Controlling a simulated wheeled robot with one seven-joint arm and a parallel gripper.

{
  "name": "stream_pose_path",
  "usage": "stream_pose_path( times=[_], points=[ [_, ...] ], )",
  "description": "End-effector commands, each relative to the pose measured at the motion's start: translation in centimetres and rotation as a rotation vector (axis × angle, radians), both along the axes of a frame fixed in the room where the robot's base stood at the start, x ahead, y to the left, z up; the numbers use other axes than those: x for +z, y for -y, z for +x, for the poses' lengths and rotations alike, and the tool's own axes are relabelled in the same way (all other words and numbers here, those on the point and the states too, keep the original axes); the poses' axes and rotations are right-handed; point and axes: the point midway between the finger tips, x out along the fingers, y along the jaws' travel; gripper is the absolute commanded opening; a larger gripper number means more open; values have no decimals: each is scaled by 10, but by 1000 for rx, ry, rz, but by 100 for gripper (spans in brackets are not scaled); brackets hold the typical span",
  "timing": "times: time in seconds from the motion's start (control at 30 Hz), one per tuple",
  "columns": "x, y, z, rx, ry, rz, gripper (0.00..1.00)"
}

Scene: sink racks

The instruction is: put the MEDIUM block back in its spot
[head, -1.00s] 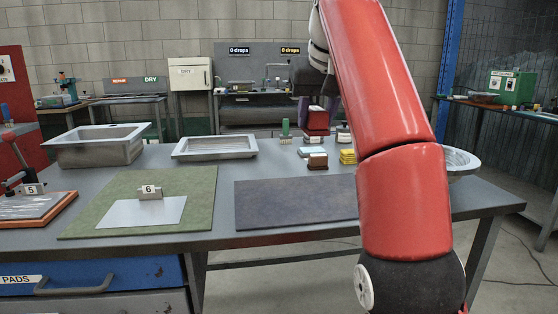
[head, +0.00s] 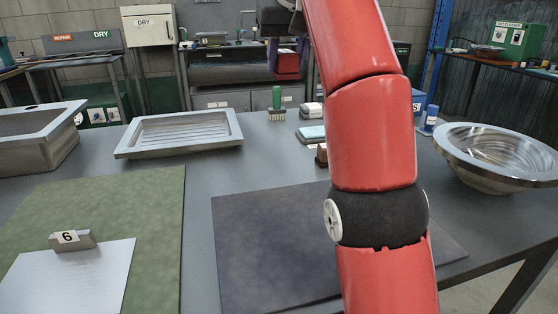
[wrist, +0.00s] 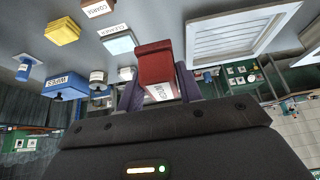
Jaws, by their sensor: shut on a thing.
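My gripper (wrist: 159,84) is shut on a red block (wrist: 155,58) between its two purple fingers. A white label on the block's near face is upside down in the wrist view and hard to read. In the head view the red block (head: 286,63) hangs above the far part of the table, beyond the green-handled brush (head: 276,103). I cannot make out which spot is the MEDIUM one.
A drain tray (head: 180,133) and a sink basin (head: 38,140) stand at left, and a round metal bowl (head: 497,155) at right. Yellow sponges (wrist: 62,31), a WIPES box (wrist: 68,82) and a blue bottle (wrist: 24,69) are near the blocks. The dark mat (head: 265,245) is bare.

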Motion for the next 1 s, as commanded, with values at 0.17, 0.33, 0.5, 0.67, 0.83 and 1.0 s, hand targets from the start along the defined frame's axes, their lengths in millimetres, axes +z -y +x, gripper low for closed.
stream_pose_path(
  times=[0.17, 0.33, 0.5, 0.67, 0.83, 1.0],
  points=[
    [-1, -1, 0, 0, 0, 0, 11],
    [-10, -1, 1, -1, -2, 0, 11],
    [-25, 0, -1, 0, -3, -1, 11],
    [-73, 0, -1, 1, -3, 0, 11],
    [-118, 0, -1, 1, -1, 0, 11],
    [-150, 0, 0, 0, -2, 0, 11]
  ],
)
